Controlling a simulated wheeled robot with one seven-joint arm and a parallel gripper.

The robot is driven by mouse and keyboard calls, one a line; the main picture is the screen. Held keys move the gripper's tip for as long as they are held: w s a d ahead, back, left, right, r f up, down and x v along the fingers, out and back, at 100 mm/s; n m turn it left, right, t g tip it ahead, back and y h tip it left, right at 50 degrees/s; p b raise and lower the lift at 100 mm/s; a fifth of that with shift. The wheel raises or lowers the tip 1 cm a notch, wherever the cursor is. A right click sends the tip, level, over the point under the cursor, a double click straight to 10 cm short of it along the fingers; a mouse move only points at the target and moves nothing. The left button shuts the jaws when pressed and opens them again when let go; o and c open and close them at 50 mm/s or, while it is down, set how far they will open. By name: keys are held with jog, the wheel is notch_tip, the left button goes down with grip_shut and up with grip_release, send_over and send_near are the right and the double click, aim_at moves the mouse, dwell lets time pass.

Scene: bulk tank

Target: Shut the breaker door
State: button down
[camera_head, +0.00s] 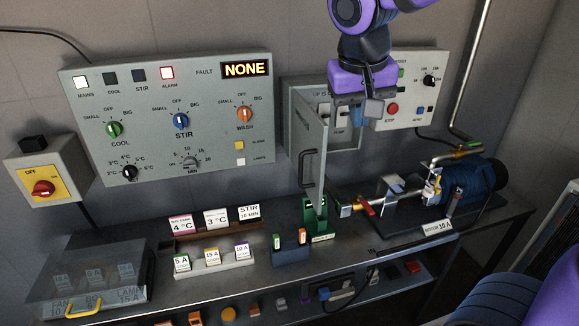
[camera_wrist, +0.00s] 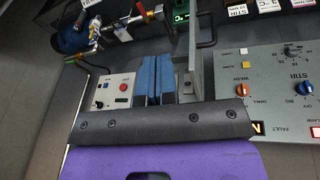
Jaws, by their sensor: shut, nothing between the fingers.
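The breaker door (camera_head: 314,128) is a grey panel with a dark bar handle (camera_head: 303,168). It stands open, swung out from the grey breaker box (camera_head: 290,98) on the back wall. My gripper (camera_head: 368,110) is shut and empty, to the right of the door and in front of the box's right part. It hides some of the box inside. In the wrist view the blue fingers (camera_wrist: 154,80) are together, and the door (camera_wrist: 195,65) shows nearly edge-on beside them, with its handle beyond. I cannot tell whether the fingers touch the door.
A control panel (camera_head: 92,88) with knobs is left of the box, and a smaller panel (camera_head: 408,115) with a red button is right. Below are a green-display device (camera_head: 317,218), a pump with a blue motor (camera_head: 470,185), label cards and a clear-lidded case (camera_head: 55,300) on the bench.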

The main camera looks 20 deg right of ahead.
jog(key=w+a+f+m+h, duration=0.1)
jog(key=w+a+f+h, duration=0.1)
jog(key=w+a+f, duration=0.55)
jog(key=w+a+f+m+h, duration=0.1)
jog(key=w+a+f+h, duration=0.3)
jog(key=a, duration=0.6)
jog(key=w+d+f+y, duration=0.1)
jog(key=w+d+f, duration=0.1)
jog(key=d+f, duration=0.4)
jog(key=shift+w+d+f+t+y, duration=0.15)
jog(key=shift+d+f+t+y, duration=0.15)
jog(key=shift+d, duration=1.3)
